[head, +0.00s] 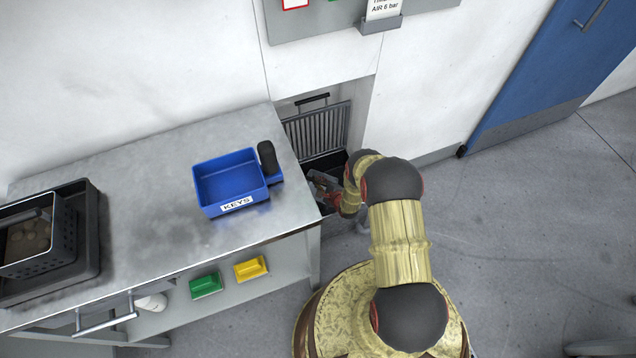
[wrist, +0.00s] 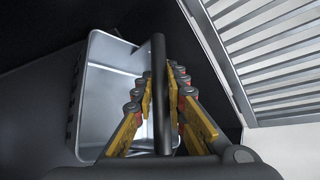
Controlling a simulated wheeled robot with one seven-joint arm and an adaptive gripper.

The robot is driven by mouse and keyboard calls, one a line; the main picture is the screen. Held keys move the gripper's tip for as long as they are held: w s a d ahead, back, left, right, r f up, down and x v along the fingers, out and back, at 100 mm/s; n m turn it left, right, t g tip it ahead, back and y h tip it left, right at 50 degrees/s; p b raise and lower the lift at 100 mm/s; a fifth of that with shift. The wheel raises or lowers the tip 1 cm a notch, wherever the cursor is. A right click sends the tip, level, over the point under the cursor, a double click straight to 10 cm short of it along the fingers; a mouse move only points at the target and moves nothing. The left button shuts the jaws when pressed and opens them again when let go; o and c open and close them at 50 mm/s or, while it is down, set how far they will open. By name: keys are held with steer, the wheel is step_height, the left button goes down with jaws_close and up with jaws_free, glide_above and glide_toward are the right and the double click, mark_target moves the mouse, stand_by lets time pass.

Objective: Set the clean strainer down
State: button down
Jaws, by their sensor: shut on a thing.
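The strainer (wrist: 98,95) shows in the wrist view as a pale grey open box with dark slots along its left side. A dark upright bar (wrist: 159,60), which looks like its handle, stands between my fingers. My gripper (wrist: 160,95) is shut on this bar. In the head view my gripper (head: 334,196) is low inside the dark wall recess, right of the bench, and mostly hidden by my arm. Only a small grey part of the strainer seems to show there. Whether its underside touches anything is hidden.
A slatted grille (head: 318,128) stands upright at the back of the recess. The steel bench (head: 135,190) is close on the left, with a blue KEYS bin (head: 228,181) and a black perforated basket in a dark tray (head: 88,262). Open floor (head: 530,230) lies to the right.

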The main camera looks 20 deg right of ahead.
steer(key=c, duration=1.8)
jaws_free()
steer(key=shift+f, duration=0.1)
steer(key=p+v, duration=0.4)
steer(key=v, duration=0.8)
steer(key=shift+p, duration=0.4)
